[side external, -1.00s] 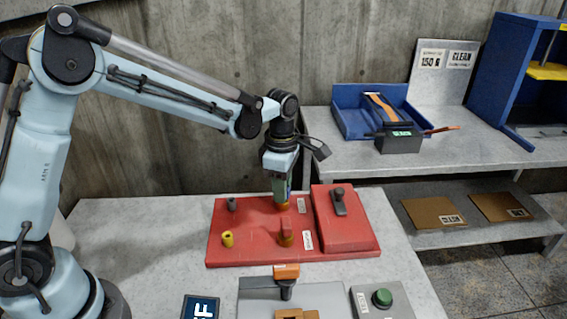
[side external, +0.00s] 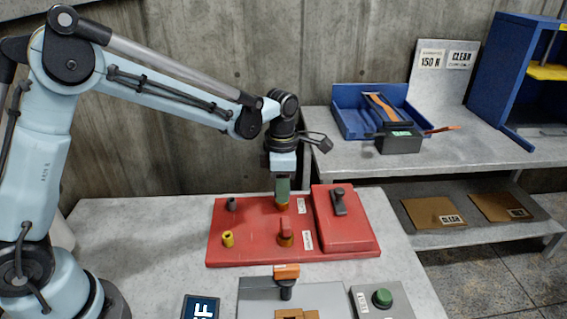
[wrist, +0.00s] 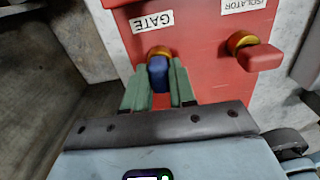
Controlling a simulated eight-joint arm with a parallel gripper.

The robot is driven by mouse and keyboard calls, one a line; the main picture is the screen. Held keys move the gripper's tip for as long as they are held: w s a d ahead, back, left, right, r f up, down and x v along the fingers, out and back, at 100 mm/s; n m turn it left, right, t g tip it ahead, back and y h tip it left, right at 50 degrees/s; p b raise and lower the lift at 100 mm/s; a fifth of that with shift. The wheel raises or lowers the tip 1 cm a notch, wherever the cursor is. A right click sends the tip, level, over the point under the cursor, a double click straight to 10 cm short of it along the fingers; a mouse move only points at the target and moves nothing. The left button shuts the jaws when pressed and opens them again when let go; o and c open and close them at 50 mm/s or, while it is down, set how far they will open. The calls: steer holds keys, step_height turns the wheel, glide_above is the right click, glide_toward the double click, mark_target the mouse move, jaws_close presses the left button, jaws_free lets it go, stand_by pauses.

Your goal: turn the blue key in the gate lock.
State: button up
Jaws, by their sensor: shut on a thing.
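The blue key (wrist: 158,74) stands in the brass gate lock (wrist: 159,51) beside the GATE label (wrist: 152,21) in the wrist view. My gripper (wrist: 159,88) is shut on the blue key, with one green finger on each side of it. In the side external view my gripper (side external: 282,200) points straight down at the lock on the red panel (side external: 262,249). There the fingers hide the key, and only a little of the brass lock shows below them.
A red isolator handle (side external: 285,228) in a brass collar stands just in front of the gate lock. A yellow post (side external: 228,239), a dark post (side external: 232,204) and a raised red box with a dark lever (side external: 339,201) are also on the panel. A green button (side external: 382,298) is at the front.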

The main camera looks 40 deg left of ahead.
steer(key=shift+f, duration=0.1)
steer(key=o, duration=1)
steer(key=shift+c, duration=0.3)
steer(key=shift+r, duration=3.55)
